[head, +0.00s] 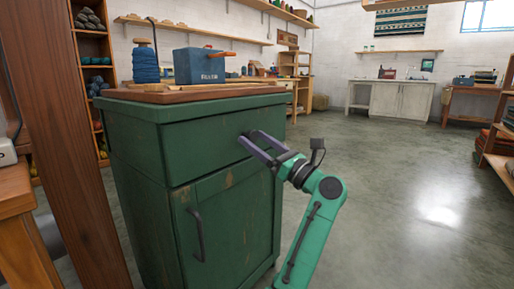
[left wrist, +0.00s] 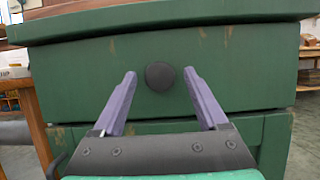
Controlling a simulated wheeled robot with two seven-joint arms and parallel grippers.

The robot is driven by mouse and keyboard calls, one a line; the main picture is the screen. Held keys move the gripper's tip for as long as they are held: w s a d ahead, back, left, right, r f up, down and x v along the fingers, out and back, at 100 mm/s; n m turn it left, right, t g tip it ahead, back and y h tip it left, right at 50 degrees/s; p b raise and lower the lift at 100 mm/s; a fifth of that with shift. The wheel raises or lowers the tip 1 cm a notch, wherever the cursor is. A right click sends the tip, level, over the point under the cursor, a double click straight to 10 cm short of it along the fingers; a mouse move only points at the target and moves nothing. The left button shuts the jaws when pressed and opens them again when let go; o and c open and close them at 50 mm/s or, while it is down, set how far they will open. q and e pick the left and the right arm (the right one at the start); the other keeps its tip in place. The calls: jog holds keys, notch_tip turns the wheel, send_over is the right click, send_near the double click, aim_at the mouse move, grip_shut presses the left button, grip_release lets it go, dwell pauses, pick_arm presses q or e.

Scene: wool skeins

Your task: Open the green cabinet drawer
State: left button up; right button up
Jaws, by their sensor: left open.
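The green cabinet (head: 225,225) stands left of centre in the head view, with its drawer (head: 205,145) above a door. The drawer front looks flush with the cabinet. In the left wrist view the drawer front (left wrist: 80,80) fills the middle and carries a dark round knob (left wrist: 160,76). My left gripper (head: 247,138) is open at the drawer front; its purple fingers (left wrist: 160,74) point at it, one on each side of the knob in the picture. Whether the fingertips reach past the knob is unclear. In the head view the gripper hides the knob. My right gripper is not in view.
A blue box (head: 200,66) and a stack of blue wool (head: 145,66) stand on the cabinet's wooden top. The door below has a dark handle (head: 196,234). A wooden post (head: 75,150) stands close on the left. The floor (head: 400,200) to the right is clear.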

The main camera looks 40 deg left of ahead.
pick_arm(q)
jog(key=shift+a, duration=0.2)
grip_shut()
dwell(1.3)
